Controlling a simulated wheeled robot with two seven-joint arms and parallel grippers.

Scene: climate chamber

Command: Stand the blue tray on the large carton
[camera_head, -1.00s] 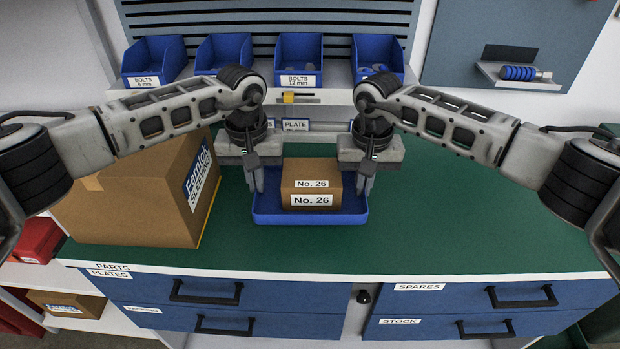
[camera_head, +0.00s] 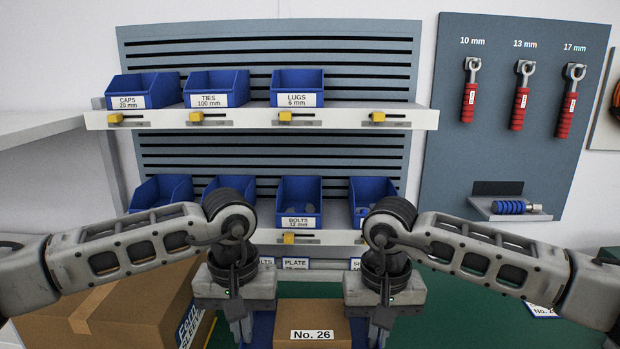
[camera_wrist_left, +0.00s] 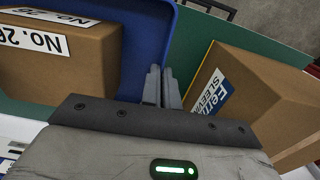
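The blue tray (camera_head: 261,327) is mostly below the head view's lower edge; its wall and floor show in the left wrist view (camera_wrist_left: 150,38). A brown box labelled No. 26 (camera_head: 312,320) stands in it. The large carton (camera_head: 110,305), brown with a "SLEEVES" label, stands left of the tray; it also shows in the left wrist view (camera_wrist_left: 255,95). My left gripper (camera_head: 240,332) is shut on the tray's left wall, between box and carton. My right gripper (camera_head: 379,335) is at the opposite wall, closed on it as far as seen; its fingertips are cut off.
A slatted rack behind carries two shelves of blue bins; the lower shelf (camera_head: 335,237) is just behind my grippers. A tool panel (camera_head: 500,130) with red-handled wrenches hangs on the right.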

